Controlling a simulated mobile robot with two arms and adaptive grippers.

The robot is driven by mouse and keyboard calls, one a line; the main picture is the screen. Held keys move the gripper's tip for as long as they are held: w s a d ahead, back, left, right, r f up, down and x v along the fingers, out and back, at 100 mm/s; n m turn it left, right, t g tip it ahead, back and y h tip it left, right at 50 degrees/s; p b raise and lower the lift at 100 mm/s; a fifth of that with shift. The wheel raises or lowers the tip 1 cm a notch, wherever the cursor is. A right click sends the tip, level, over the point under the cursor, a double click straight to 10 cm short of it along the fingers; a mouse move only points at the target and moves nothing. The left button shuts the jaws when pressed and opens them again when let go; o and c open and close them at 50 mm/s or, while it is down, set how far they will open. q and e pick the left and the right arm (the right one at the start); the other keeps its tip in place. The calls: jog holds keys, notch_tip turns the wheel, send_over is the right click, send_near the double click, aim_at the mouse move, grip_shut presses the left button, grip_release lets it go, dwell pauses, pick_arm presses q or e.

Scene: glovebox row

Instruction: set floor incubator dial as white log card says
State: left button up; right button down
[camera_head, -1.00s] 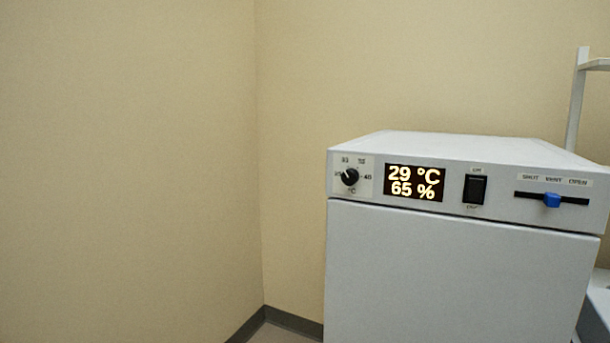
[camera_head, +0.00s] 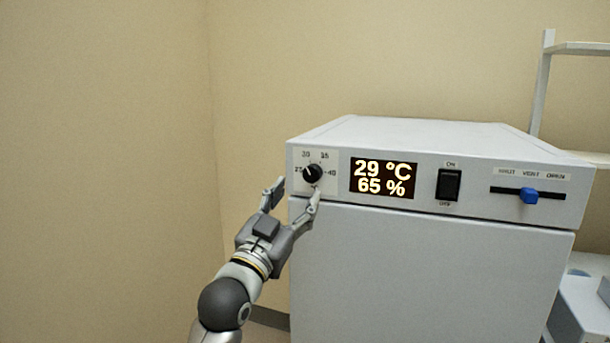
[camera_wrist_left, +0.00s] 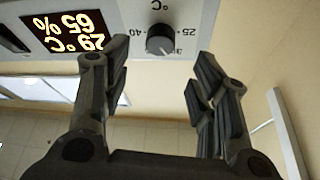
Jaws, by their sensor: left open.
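The floor incubator (camera_head: 430,265) is a pale grey box with a control panel on its upper front. Its black dial (camera_head: 313,173) sits at the panel's left end, with marks from 25 to 40 around it. The display (camera_head: 384,178) reads 29 °C and 65 %. My left gripper (camera_head: 292,191) is open and empty, just below and in front of the dial. In the left wrist view the dial (camera_wrist_left: 160,40) shows upside down, beyond and between the two spread fingers, apart from them. The white log card is in neither view. My right gripper is out of view.
A black ON/OFF rocker switch (camera_head: 448,185) and a blue vent slider (camera_head: 529,196) are further right on the panel. A white shelf frame (camera_head: 541,85) stands behind at the right. A bare beige wall is at the left.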

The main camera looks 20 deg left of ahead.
aim_at(310, 176)
pick_arm(q)
jog(key=p+x, duration=0.1)
jog(key=x, duration=0.6)
jog(key=shift+f, duration=0.1)
jog(key=shift+c, duration=0.2)
jog(key=c, duration=1)
